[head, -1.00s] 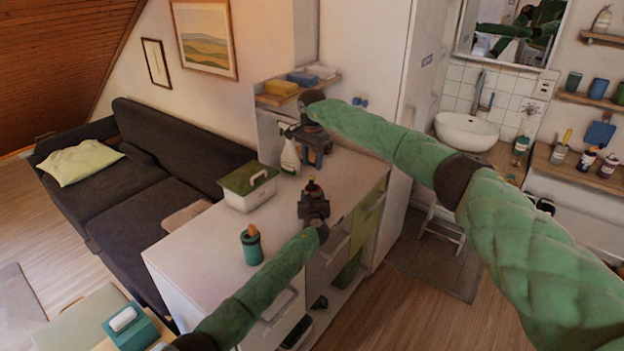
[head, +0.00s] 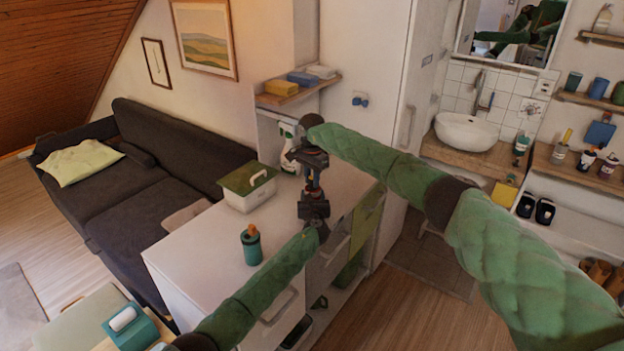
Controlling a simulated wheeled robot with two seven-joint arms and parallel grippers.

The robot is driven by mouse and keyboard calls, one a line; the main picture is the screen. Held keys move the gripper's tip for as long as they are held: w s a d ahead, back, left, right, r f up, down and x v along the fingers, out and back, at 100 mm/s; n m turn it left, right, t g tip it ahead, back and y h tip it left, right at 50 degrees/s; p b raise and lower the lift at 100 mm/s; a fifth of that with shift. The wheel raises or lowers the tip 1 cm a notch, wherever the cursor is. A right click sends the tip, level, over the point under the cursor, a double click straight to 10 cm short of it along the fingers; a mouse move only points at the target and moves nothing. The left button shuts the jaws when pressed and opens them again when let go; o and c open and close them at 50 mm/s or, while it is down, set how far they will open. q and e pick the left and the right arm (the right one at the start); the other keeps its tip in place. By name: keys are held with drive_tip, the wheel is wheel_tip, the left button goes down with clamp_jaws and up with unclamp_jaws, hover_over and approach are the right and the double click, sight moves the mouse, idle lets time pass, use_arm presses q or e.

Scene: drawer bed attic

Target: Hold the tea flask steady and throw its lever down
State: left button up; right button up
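The tea flask (head: 313,184) stands near the right edge of the white counter, a slim dark body with a small orange part at its top. It is mostly hidden by my grippers. My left gripper (head: 313,204) is low around the flask and appears closed on it; its fingertips are hard to make out. My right gripper (head: 311,168) is directly above, pointing down at the flask's top. It overlaps the top in the picture, so I cannot tell whether it touches the lever or how far its fingers are apart.
A teal bottle with an orange top (head: 251,245) stands on the white counter (head: 205,255) to the left. A green-lidded box (head: 248,188) and a white spray bottle (head: 287,150) stand behind. The counter's front left is clear.

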clamp_jaws()
drive_tip(key=shift+w+d, duration=0.1)
drive_tip(key=shift+w+d+f+g+y, duration=0.1)
drive_tip(key=shift+w+d+g+y, duration=0.1)
drive_tip(key=shift+g+y, duration=0.55)
drive_tip(key=shift+w+d+f+g+y, duration=0.1)
drive_tip(key=shift+w+g+y, duration=0.1)
drive_tip(key=shift+g+y, duration=0.55)
drive_tip(key=o, duration=0.5)
unclamp_jaws()
drive_tip(key=shift+v, duration=3.75)
